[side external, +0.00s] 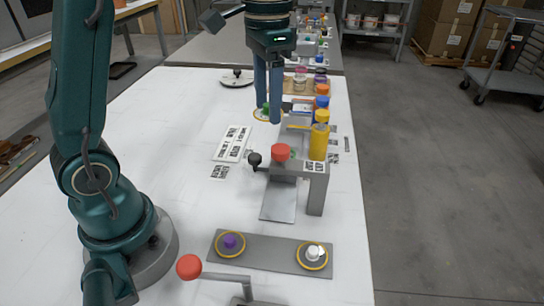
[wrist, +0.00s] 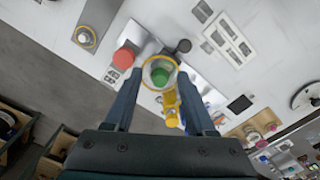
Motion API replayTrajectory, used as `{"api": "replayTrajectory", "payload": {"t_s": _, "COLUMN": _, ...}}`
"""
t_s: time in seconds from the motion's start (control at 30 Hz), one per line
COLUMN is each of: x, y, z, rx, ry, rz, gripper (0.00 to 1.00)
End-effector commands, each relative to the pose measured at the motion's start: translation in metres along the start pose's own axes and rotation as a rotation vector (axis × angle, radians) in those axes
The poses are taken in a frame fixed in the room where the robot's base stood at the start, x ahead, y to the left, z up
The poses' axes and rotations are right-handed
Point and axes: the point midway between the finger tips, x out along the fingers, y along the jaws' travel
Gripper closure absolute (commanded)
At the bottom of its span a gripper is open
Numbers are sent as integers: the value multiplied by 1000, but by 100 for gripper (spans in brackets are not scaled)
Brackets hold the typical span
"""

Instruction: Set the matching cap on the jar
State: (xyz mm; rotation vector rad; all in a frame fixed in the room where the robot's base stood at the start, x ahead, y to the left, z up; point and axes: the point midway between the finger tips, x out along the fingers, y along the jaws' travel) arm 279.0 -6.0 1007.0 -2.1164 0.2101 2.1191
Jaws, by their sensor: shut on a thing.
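My gripper (side external: 269,113) points down above the table, left of the colorant bottles. Its two fingers are shut on a round cap with a yellow rim and green knob (wrist: 160,73), held level between them. Two similar caps sit on a grey plate in front: one with a purple knob (side external: 230,243), one with a white knob (side external: 313,252). I cannot clearly pick out the jar.
A black-knobbed lever (side external: 255,159) sticks out from the stand. A red-knobbed lever (side external: 189,267) is in front. The white table is clear at left.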

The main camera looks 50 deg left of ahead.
Motion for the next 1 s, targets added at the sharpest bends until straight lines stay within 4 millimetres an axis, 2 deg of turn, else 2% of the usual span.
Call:
{"api": "replayTrajectory", "payload": {"t_s": 0.2, "x": 4, "y": -10, "z": -25, "rx": -1, "ry": 0, "rz": 0, "gripper": 95}}
{"api": "replayTrajectory", "payload": {"t_s": 0.53, "x": 10, "y": -19, "z": -47, "rx": -1, "ry": 0, "rz": 0, "gripper": 95}}
{"api": "replayTrajectory", "payload": {"t_s": 0.87, "x": 39, "y": -18, "z": -46, "rx": 0, "ry": -1, "rz": 1, "gripper": 95}}
{"api": "replayTrajectory", "payload": {"t_s": 1.0, "x": 57, "y": -18, "z": -46, "rx": 0, "ry": -3, "rz": 1, "gripper": 95}}
